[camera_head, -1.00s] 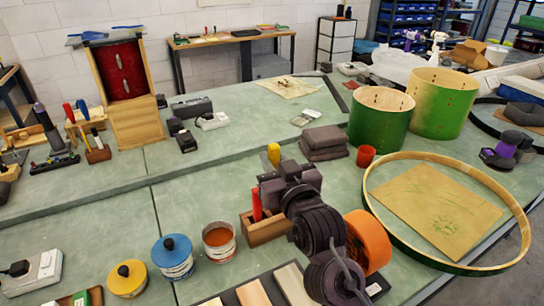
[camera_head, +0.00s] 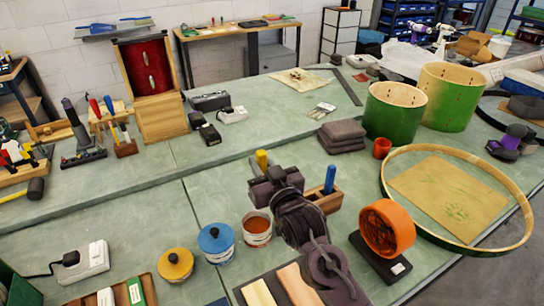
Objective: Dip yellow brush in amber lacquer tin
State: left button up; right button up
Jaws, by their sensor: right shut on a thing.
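My right gripper (camera_head: 272,186) is shut on the yellow brush (camera_head: 262,160). The yellow handle stands up out of the jaws. The brush's lower part is hidden by the gripper. The open tin (camera_head: 257,229), with orange-brown lacquer inside and a pale wall, stands on the bench in front of and slightly left of the gripper. The gripper appears above and behind the tin; I cannot see the bristles touching the lacquer. My left gripper is not in view.
A blue-lidded tin (camera_head: 216,243) and a yellow-lidded tin (camera_head: 174,266) stand left of the open tin. A wooden holder (camera_head: 328,202) with a blue-handled tool (camera_head: 330,179) is right of the gripper. An orange ring on a dark stand (camera_head: 387,229) is farther right.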

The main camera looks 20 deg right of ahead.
notch_tip(320, 180, down, 13)
jog(key=w+a+b, duration=0.1)
jog(key=b, duration=0.6)
jog(key=shift+a+r+n+y, duration=0.15)
jog(key=shift+a+n+y, duration=0.15)
jog(key=shift+a+y, duration=0.1)
dwell(0.7)
jog(key=shift+w, duration=0.1)
dwell(0.8)
notch_tip(320, 180, up, 8)
jog(key=p, duration=0.7)
jog(key=shift+f, duration=0.2)
dwell(0.6)
